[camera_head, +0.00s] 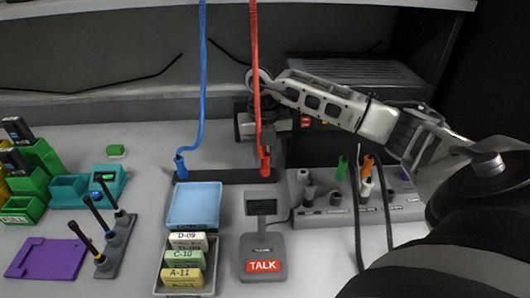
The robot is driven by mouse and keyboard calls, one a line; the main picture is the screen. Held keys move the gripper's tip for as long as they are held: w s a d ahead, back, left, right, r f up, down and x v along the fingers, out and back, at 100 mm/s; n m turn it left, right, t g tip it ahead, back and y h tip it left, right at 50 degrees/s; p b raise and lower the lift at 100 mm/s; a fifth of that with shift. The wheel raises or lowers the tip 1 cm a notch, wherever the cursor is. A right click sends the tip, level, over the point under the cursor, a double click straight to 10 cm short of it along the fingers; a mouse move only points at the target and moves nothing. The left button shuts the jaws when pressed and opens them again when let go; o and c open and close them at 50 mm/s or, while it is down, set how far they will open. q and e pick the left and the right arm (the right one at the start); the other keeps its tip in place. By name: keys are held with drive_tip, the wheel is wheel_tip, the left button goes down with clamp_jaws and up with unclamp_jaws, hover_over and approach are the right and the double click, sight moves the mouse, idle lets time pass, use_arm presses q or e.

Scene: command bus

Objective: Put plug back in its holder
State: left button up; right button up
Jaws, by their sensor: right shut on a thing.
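A red plug (265,167) hangs on a red cable (255,70) at the right end of a black holder strip (222,177). It looks upright; I cannot tell whether it sits in the holder or just above it. A blue plug (181,166) on a blue cable (200,90) stands at the strip's left end. My right gripper (267,155) reaches in from the right, behind the red cable, and points down. It is shut on the red plug, its fingertips partly hidden by the plug and cable. My left gripper is not in view.
A TALK device (263,245) and a blue tray (195,205) stand in front of the strip. A grey panel (320,215) with several plugs and black cables lies right, under my arm. Green bins and a pen stand (117,245) are left. Desk behind the blue plug is clear.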

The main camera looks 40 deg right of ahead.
drive_tip(key=shift+f, duration=0.3)
idle(0.4)
drive_tip(key=o, duration=0.9)
